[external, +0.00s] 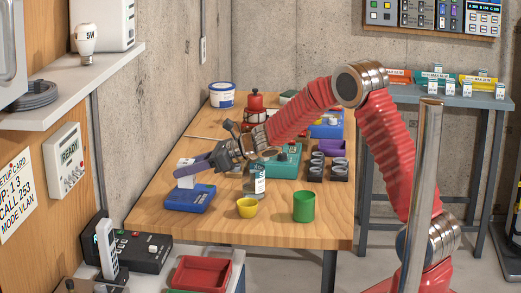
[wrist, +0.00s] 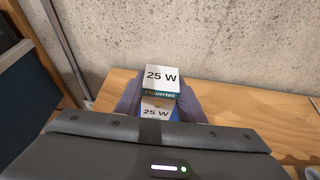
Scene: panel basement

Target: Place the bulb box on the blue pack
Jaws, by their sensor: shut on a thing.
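The bulb box (external: 186,183) is a small white carton; in the wrist view the bulb box (wrist: 161,77) reads "25 W" above a green and an orange band. My gripper (external: 189,172) is shut on it, with one finger on each side in the wrist view (wrist: 157,100). The blue pack (external: 190,199) lies flat at the near left of the wooden table, directly below the box. The box's bottom is at or just above the pack's top; I cannot tell whether they touch.
On the wooden table (external: 275,230), a yellow cup (external: 247,208), a green cup (external: 304,207) and a clear bottle (external: 257,182) stand right of the pack. A teal tray (external: 285,168) and dark holders (external: 316,170) lie farther back. The concrete wall (external: 160,110) runs close on the left.

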